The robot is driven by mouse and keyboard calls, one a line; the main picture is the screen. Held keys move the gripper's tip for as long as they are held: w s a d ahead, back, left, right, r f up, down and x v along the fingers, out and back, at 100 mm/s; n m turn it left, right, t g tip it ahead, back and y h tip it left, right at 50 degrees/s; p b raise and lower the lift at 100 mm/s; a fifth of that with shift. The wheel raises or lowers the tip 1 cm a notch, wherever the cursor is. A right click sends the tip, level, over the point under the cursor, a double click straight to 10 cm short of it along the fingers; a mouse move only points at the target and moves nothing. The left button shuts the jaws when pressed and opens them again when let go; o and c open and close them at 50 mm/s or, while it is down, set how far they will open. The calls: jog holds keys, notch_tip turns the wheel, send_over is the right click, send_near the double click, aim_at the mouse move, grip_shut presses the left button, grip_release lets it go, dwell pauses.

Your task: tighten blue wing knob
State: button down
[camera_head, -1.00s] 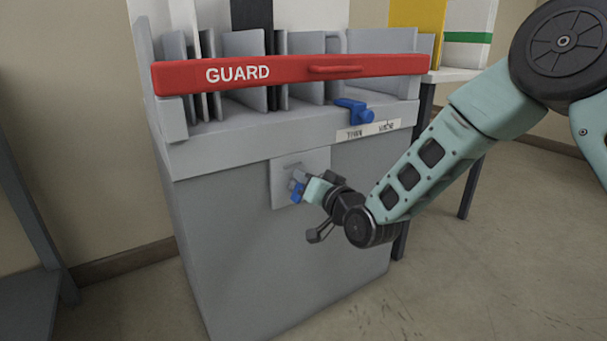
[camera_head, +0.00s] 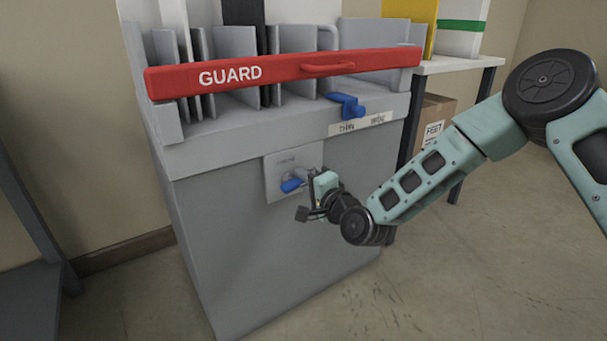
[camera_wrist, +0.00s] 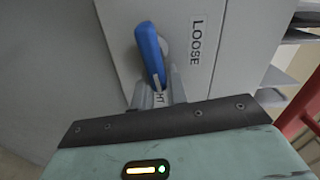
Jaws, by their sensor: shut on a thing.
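The blue wing knob (camera_head: 291,185) sits on a light grey plate (camera_head: 275,164) on the front of the grey machine. In the head view its visible wing lies nearly level. My gripper (camera_head: 307,182) is at its right end. The knob also shows in the wrist view (camera_wrist: 149,48), where its near end is between the fingertips of my gripper (camera_wrist: 158,90), which is shut on it. A label reading LOOSE (camera_wrist: 195,42) is to the right of the knob. Another label (camera_wrist: 160,99), ending in HT, is partly hidden by the fingers.
A red GUARD bar (camera_head: 285,71) crosses the machine's top, in front of upright grey plates. A second blue part (camera_head: 347,106) sits above a label strip (camera_head: 362,124). A side table (camera_head: 458,65) and cardboard box (camera_head: 435,118) stand at the right. The floor at front right is clear.

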jog(key=shift+f+m, duration=0.25)
jog(key=shift+m, duration=0.55)
jog(key=c, duration=1.4)
grip_release()
jog(key=p+v, duration=0.5)
jog(key=v, duration=1.2)
jog(key=shift+s+d, duration=0.2)
jog(key=shift+a, duration=0.1)
